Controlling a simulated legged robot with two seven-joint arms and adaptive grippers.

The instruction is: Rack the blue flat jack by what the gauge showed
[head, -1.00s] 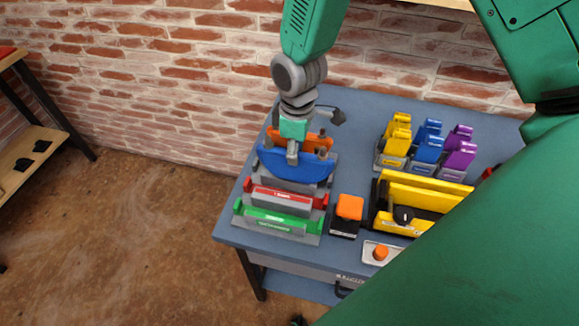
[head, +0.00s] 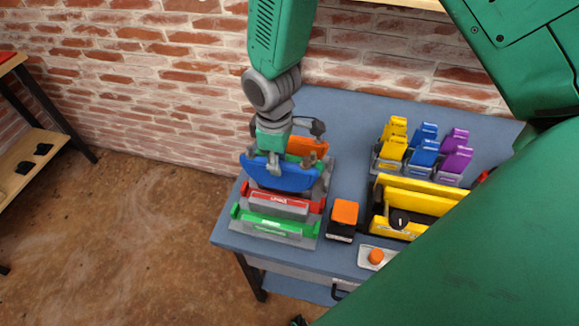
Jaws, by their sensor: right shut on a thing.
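The blue flat jack (head: 285,177) is a curved blue piece at the left end of the table. My right gripper (head: 274,160) is shut on its upper edge from above. The jack is over the row of racks, behind the red rack (head: 278,203) and in front of the orange piece (head: 306,146). I cannot tell whether its lower edge is seated or just above the grey rack part under it. The green rack (head: 273,224) is nearest the front. My left gripper is not in view. No gauge reading can be made out.
An orange-topped block (head: 345,212) stands right of the racks. A yellow fixture with a black knob (head: 399,219) and a panel with an orange button (head: 376,256) are farther right. Yellow, blue and purple pieces (head: 424,153) stand behind. My green arm covers the lower right.

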